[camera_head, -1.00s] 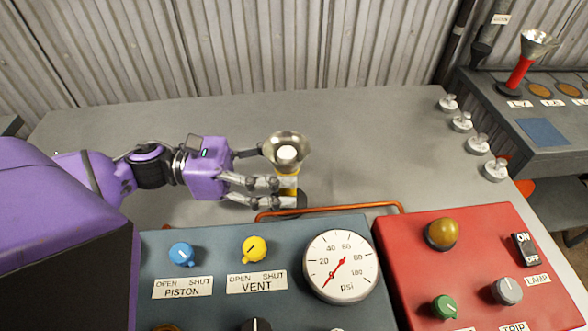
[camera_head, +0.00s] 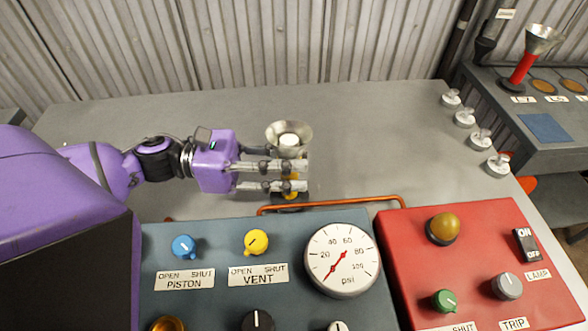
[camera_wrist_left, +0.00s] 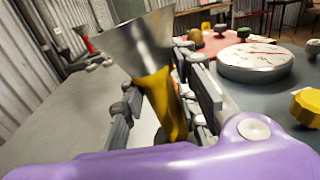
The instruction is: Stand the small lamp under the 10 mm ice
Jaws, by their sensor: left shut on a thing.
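A small lamp with a yellow body, a flared metal reflector (camera_head: 277,133) and a white bulb stands upright on the grey bench behind the blue panel. My left gripper (camera_head: 303,174) comes from the left and is shut on its yellow body, just below the reflector. A dark base shows under the fingers. In the left wrist view the yellow body (camera_wrist_left: 158,100) sits between the fingers, with its reflector tilted in the picture. A second, red-bodied lamp (camera_head: 522,68) stands on the side bench at the right. I cannot make out the 10 mm ice. My right gripper is not in view.
The blue panel (camera_head: 210,300) with knobs and a psi gauge (camera_head: 342,258), and the red panel (camera_head: 480,260), fill the front. A copper pipe (camera_head: 330,203) runs just in front of the lamp. Several metal fittings (camera_head: 480,139) line the bench's right edge. The bench middle is clear.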

